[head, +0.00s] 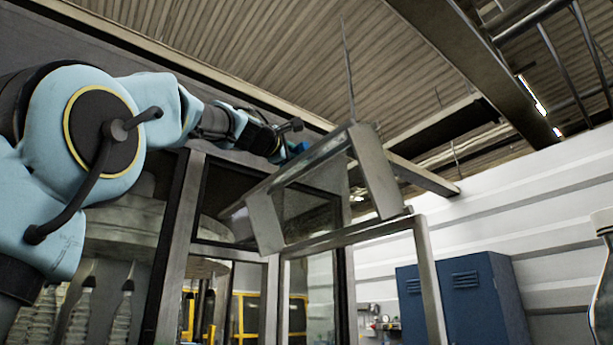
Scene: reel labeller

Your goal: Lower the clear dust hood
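The clear dust hood (378,178) is raised and tilted in the upper middle of the head view. It has grey metal side pieces and a see-through panel. My light blue arm reaches in from the left, and my gripper (292,148) is at its far end, by the upper left edge of the hood. The gripper is small and dark here, so I cannot tell whether it touches the hood or how its fingers stand.
A grey metal frame (432,275) with glazed openings stands below the hood. Blue lockers (463,300) stand at the back right against a white ribbed wall (540,190). Clear bottles (83,315) show at the lower left. Part of another bottle (602,300) is at the right edge.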

